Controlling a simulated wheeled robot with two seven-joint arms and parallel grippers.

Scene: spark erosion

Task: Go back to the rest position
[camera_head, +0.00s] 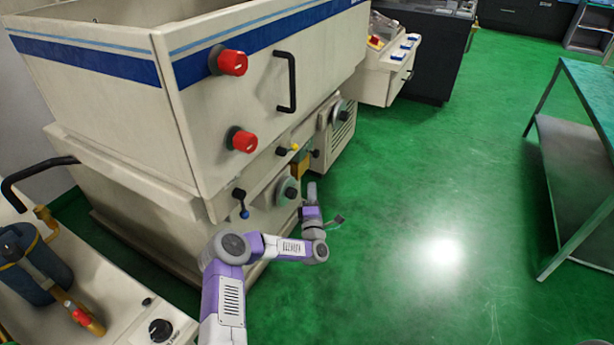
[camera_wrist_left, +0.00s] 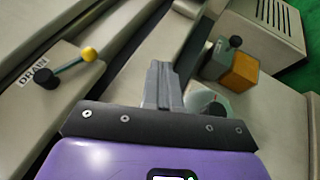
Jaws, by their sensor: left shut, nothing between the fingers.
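My left arm reaches forward from the bottom of the head view, and my left gripper (camera_head: 311,188) is close to the lower front of the beige spark erosion machine (camera_head: 150,175). In the left wrist view the two grey fingers of the left gripper (camera_wrist_left: 162,85) are together, with nothing between them. They are near the machine's front panel; I cannot tell whether they touch it. My right gripper is not in view.
The machine's front has red knobs (camera_head: 232,62), a black handle (camera_head: 286,82) and a lever with a blue knob (camera_head: 244,213) near my arm. A control console (camera_head: 385,60) stands behind. A metal table (camera_head: 575,170) is at right. The green floor (camera_head: 440,190) between is clear.

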